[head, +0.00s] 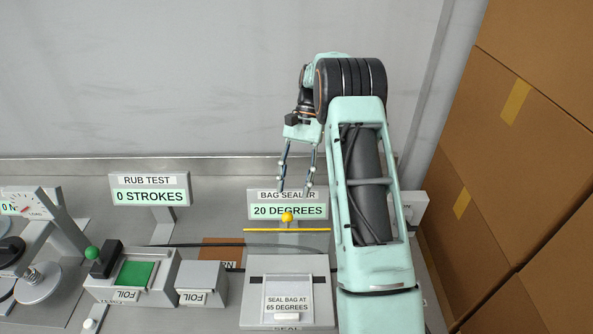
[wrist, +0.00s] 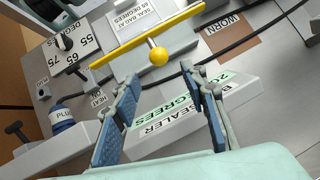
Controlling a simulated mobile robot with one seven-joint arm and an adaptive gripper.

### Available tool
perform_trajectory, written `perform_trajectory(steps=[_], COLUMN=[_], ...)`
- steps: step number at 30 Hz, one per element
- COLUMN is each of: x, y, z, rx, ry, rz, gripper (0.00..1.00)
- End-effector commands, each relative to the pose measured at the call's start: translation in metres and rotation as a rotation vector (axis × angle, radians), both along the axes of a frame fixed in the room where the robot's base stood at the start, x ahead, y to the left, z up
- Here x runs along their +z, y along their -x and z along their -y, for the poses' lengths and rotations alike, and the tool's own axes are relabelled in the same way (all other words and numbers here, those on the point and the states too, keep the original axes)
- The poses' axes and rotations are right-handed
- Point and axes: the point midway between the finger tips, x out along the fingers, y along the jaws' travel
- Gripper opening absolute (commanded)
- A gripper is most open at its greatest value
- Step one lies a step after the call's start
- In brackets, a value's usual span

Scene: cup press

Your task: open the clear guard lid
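The bag sealer (head: 309,264) stands at the lower middle of the head view. A yellow bar (head: 262,229) with a round yellow knob (head: 287,216) crosses above its back part; the bar (wrist: 123,53) and knob (wrist: 158,56) also show in the wrist view. I cannot make out a clear pane of the guard lid, nor tell how it lies. My gripper (head: 295,190) is open and empty, pointing down in front of the sealer's display. In the wrist view its fingertips (wrist: 160,76) are spread, with the knob just beyond them, apparently untouched.
The "20 DEGREES" display (head: 290,205) stands behind the knob. A black cable (head: 210,244) runs across the bench. A rub test station (head: 135,270) and its sign (head: 150,190) are to the left. Cardboard boxes (head: 530,150) are stacked at right. A dial (wrist: 66,42) and blue plug (wrist: 62,118) show in the wrist view.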

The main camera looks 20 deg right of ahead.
Motion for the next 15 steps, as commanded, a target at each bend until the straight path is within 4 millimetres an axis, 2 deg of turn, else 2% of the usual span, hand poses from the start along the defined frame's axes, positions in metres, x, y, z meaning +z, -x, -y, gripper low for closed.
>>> perform_trajectory(steps=[6, 15], x=[0.022, 0.033], y=[-0.014, -0.019], z=[0.010, 0.014], rx=[0.000, 0.001], ry=[0.001, 0.000], rz=[0.001, -0.001], gripper=[0.40, 0.40])
